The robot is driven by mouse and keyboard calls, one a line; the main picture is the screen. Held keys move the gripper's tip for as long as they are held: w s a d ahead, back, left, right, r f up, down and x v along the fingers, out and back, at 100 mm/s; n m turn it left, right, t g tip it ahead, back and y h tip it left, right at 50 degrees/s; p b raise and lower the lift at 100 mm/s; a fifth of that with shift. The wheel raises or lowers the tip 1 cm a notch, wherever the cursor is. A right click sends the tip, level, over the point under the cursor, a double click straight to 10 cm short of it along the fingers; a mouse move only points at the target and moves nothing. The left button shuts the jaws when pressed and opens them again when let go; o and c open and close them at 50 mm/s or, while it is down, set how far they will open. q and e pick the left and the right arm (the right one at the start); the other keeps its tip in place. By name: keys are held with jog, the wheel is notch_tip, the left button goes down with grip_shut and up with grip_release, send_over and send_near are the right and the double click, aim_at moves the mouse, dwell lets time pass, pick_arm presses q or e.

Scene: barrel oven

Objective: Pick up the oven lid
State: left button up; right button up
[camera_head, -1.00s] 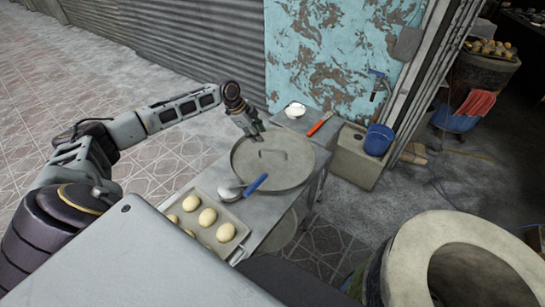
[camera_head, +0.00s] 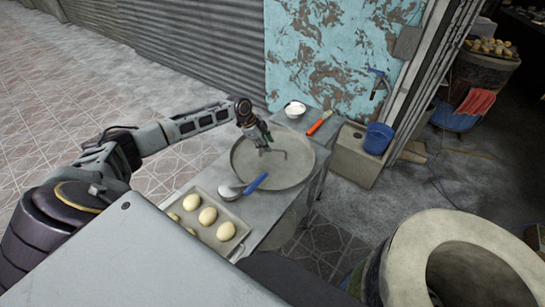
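The oven lid (camera_head: 290,176), a round grey disc with a raised bar handle (camera_head: 279,153), lies flat on the metal table. My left gripper (camera_head: 262,149) reaches in from the upper left and is over the lid, with its fingers at the left end of the handle. The gripper partly hides the handle. I cannot tell whether the fingers are closed around it. The open barrel oven (camera_head: 406,247) stands at the lower right, its round mouth uncovered. My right gripper is out of view.
A ladle with a blue handle (camera_head: 256,182) lies at the lid's front edge. A tray of dough balls (camera_head: 243,232) is in front. A white bowl (camera_head: 295,109) and an orange-handled tool (camera_head: 319,123) sit behind. A blue bucket (camera_head: 378,138) stands on a block to the right.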

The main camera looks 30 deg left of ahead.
aim_at(273, 153)
pick_arm(q)
jog(key=shift+w+d+f, duration=0.15)
jog(key=shift+f, duration=0.25)
jog(key=shift+w+d+f+p, duration=0.25)
jog(key=shift+w+f, duration=0.1)
jog(key=shift+f, duration=0.1)
jog(key=shift+w+d+f+p, duration=0.1)
jog(key=shift+w+d+f, duration=0.2)
jog(key=shift+f, duration=0.15)
jog(key=shift+x, duration=1.4)
grip_shut()
jog(key=shift+w+r, duration=0.1)
